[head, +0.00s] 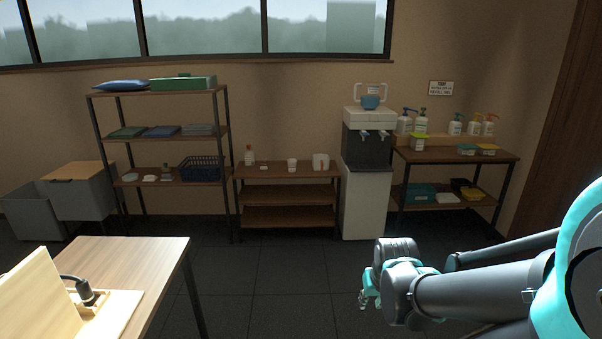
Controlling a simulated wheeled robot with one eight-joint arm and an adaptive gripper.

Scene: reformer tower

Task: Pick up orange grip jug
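I cannot clearly pick out a jug with an orange grip in the head view. A white jug-like vessel (320,161) stands on the low wooden shelf (288,173); its grip colour is too small to tell. A pale bottle with a reddish top (249,156) stands at the left of the same shelf. Pump bottles with orange tops (474,125) stand on the right-hand shelf unit. My gripper (366,297) is low at the right of centre, above the dark floor, far from these things. Its fingers are small and dark, so open or shut cannot be told.
A light wooden table (150,262) with a wooden stand stands at front left. A tall rack (165,93) and grey bins (82,192) stand behind it. A white water dispenser (364,205) is beside the low shelf. The middle floor (275,265) is clear.

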